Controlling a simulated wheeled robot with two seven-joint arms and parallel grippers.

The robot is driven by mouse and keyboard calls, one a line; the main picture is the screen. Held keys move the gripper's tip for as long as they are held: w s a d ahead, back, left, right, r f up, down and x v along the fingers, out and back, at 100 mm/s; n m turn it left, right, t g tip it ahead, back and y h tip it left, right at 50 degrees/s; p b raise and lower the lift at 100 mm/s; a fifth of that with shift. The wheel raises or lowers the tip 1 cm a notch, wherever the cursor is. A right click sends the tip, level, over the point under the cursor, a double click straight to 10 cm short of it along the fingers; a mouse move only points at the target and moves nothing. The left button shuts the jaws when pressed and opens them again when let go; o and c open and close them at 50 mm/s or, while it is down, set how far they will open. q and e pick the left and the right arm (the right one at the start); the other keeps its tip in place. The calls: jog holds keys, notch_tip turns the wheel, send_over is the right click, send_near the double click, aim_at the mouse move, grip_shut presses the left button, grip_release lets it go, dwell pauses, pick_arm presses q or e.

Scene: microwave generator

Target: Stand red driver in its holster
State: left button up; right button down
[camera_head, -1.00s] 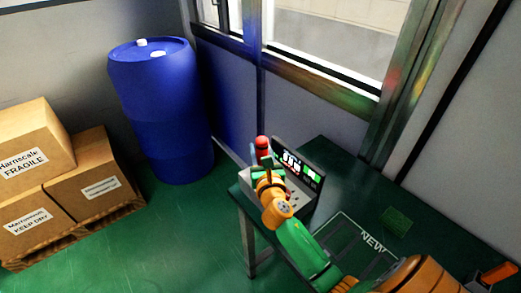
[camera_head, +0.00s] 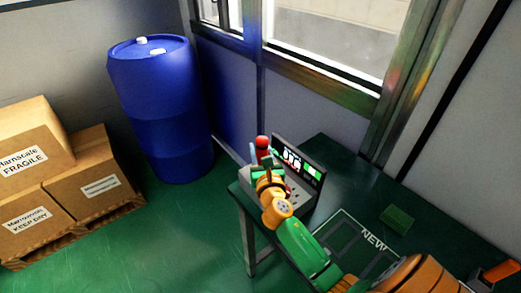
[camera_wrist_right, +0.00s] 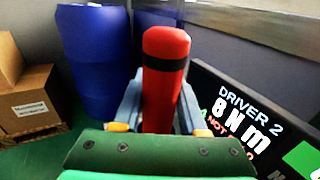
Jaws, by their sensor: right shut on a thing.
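The red driver (camera_head: 263,143) stands roughly upright at the far left end of the green table, beside a grey unit with a screen. In the right wrist view the red driver (camera_wrist_right: 165,70) has a black band and rises between the fingers. My right gripper (camera_wrist_right: 162,120) is shut on it; it also shows in the head view (camera_head: 263,163), partly hidden by its own wrist. The driver's lower end is hidden. I cannot make out the red driver's holster. My left gripper is not in view.
The unit's screen (camera_wrist_right: 240,120) reads "DRIVER 2 8 N m", close right of the gripper. A green block (camera_head: 397,218) and a mat marked "NEW" (camera_head: 348,228) lie on the table (camera_head: 330,155). An orange-handled thing (camera_head: 499,272) is at far right. A blue drum (camera_head: 160,110) stands behind.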

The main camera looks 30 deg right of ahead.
jog(key=shift+f, duration=0.1)
jog(key=shift+c, duration=1.9)
grip_release()
jog(key=shift+s, duration=0.1)
jog(key=v, duration=0.7)
jog(key=shift+a+f, duration=0.1)
